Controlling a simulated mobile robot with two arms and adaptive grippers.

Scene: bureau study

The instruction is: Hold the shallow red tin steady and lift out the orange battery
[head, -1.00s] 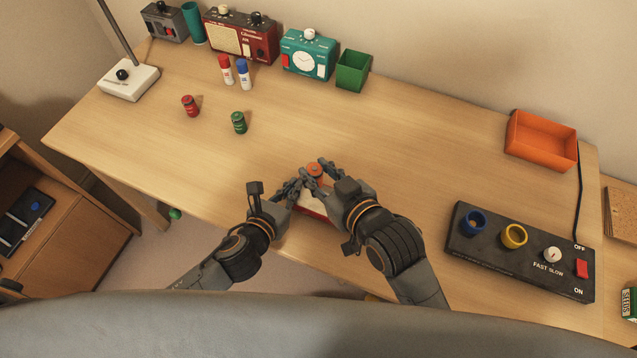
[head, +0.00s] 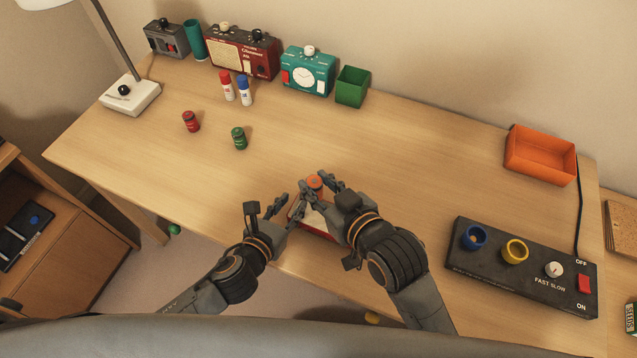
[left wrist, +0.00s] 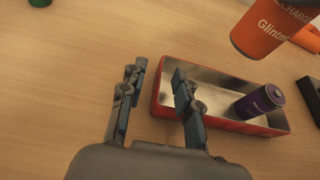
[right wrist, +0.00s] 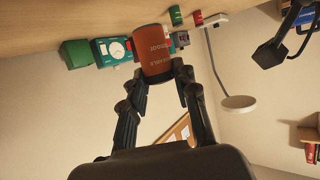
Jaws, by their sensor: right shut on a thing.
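The orange battery (head: 315,183) is held by my right gripper (head: 317,187), above the far end of the shallow red tin (head: 318,234). The battery also shows between the fingers in the right wrist view (right wrist: 153,62), and at the top right of the left wrist view (left wrist: 262,32), clear of the tin. A purple battery (left wrist: 261,102) lies in the tin. My left gripper (left wrist: 157,82) is open beside the tin's left end, one finger outside and the other over or at its near wall. The arms partly hide the tin in the head view.
Red (head: 190,122) and green (head: 239,138) batteries stand on the desk to the left. A black control panel (head: 500,281) with blue and yellow cups lies at right. An orange tray (head: 541,157) is at back right. The desk middle is clear.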

